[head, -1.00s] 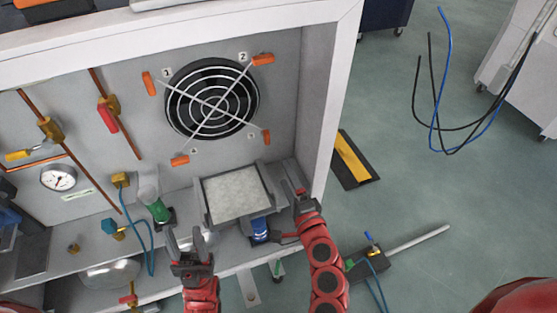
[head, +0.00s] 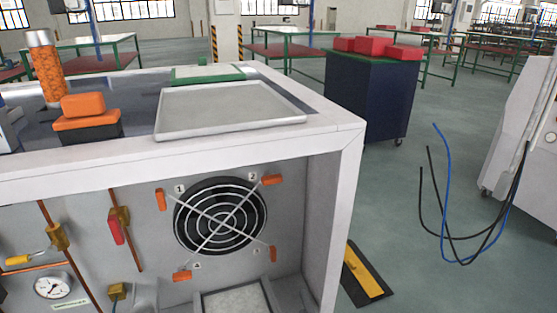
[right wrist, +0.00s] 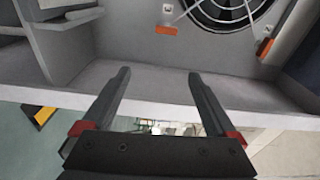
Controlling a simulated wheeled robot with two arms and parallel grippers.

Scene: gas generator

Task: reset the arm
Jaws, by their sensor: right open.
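My right gripper (right wrist: 158,76) shows in the right wrist view. Its two dark fingers are apart, with nothing between them. The fingertips are in front of the grey ledge of the cabinet, below the fan (right wrist: 226,10); whether they touch the ledge I cannot tell. In the head view neither gripper nor arm shows. There the fan (head: 220,216) sits in the cabinet's back panel with orange clips around it. The framed light filter panel (head: 237,301) is cut off by the bottom edge. My left gripper is hidden from both views.
The white cabinet (head: 335,142) has a grey tray (head: 230,108) and an orange-and-black box (head: 87,118) on top. A yellow-black floor piece (head: 366,275) lies to its right. A dark blue wheeled cabinet (head: 370,100) stands behind. Cables (head: 447,200) hang at the right.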

